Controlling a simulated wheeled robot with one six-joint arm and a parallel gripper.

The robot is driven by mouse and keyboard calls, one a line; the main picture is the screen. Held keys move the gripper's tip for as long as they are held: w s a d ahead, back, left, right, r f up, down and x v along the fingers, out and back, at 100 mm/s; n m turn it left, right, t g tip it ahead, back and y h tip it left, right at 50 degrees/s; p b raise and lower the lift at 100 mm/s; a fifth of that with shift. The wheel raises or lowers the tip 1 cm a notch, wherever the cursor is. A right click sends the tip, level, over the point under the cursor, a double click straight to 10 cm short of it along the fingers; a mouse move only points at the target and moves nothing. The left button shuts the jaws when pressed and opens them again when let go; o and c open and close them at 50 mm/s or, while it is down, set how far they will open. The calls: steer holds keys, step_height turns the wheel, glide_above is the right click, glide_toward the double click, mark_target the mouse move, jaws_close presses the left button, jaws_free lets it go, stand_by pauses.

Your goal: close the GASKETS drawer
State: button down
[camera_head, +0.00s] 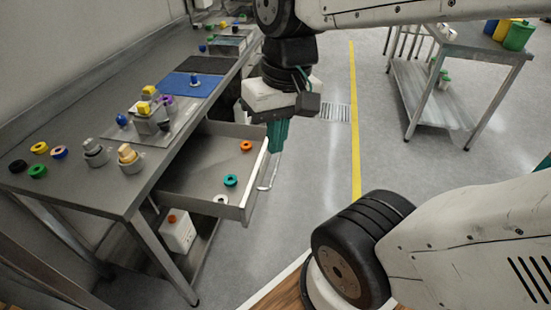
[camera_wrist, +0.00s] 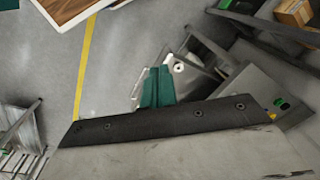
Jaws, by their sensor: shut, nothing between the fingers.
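A grey metal drawer (camera_head: 195,175) is pulled out from under the steel workbench. Its label cannot be read here. Inside lie an orange ring (camera_head: 246,146), a teal ring (camera_head: 231,180) and a white ring (camera_head: 220,199). A bar handle (camera_head: 268,180) is on the outer side of its front panel. My gripper (camera_head: 277,146), with teal fingers, points down by the far end of the front panel, on the outer side. The fingers are shut and empty. They also show in the wrist view (camera_wrist: 158,72). I cannot tell whether they touch the panel.
The workbench top (camera_head: 110,195) carries coloured rings, fittings and a blue mat (camera_head: 194,85). A white container (camera_head: 178,230) stands on the shelf below. A second steel table (camera_head: 480,45) stands at the back right. The floor between, with a yellow line (camera_head: 355,130), is clear.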

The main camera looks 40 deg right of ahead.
steer(key=w+d+f+m+t+y, duration=0.2)
steer(key=w+d+f+m+y, duration=0.4)
steer(key=w+d+f+m, duration=0.55)
steer(key=d+f+m+t, duration=0.5)
steer(key=d+f+m, duration=1)
steer(key=d, duration=0.3)
steer(key=w+r+x, duration=0.1)
steer(key=r+x, duration=0.1)
steer(key=x, duration=0.9)
steer(key=shift+w+a+f+h, duration=0.3)
steer(key=shift+w+a+h, duration=0.1)
steer(key=shift+w, duration=0.25)
steer(key=shift+d, duration=0.1)
